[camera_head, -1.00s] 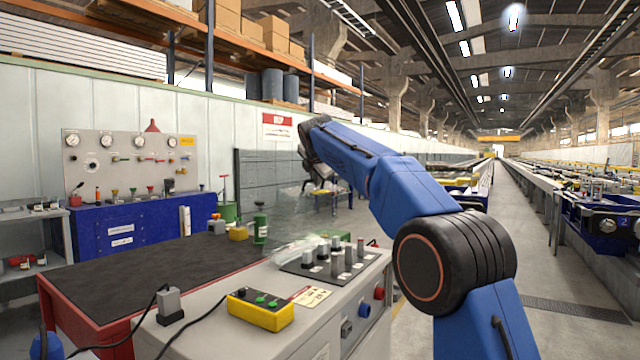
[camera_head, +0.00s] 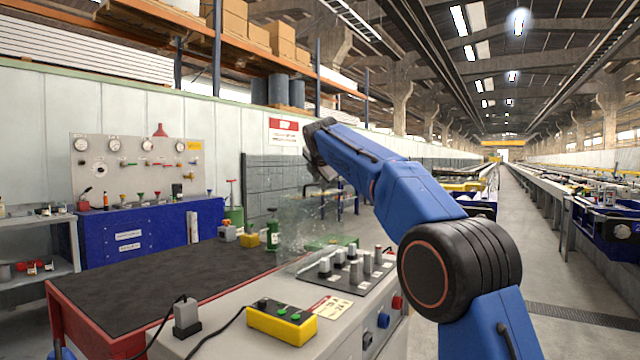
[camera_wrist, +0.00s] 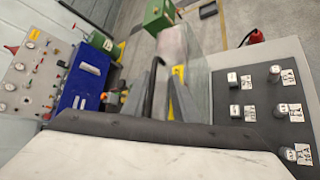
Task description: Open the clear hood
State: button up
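The clear hood (camera_head: 308,228) is a thin see-through panel. In the head view it stands steeply raised at the back of the grey console's switch plate (camera_head: 335,287). My gripper (camera_head: 324,187) is above the hood, partly hidden by my own wrist. In the wrist view my gripper (camera_wrist: 163,92) has its two grey fingers apart, with a dark bar between them. The bar may be the hood's handle; contact with the fingers cannot be told. A hazy clear panel, seemingly the hood (camera_wrist: 174,50), shows beyond the fingertips.
A yellow button box (camera_head: 282,322) and a grey cabled block (camera_head: 186,318) sit on the console. A red-edged table with a dark top (camera_head: 170,275) adjoins it. A green bottle (camera_head: 272,236) stands behind. A blue cabinet (camera_head: 150,230) is farther back. The aisle at right is clear.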

dwell(0.3)
jog(key=v, duration=1.7)
jog(key=shift+s, duration=0.2)
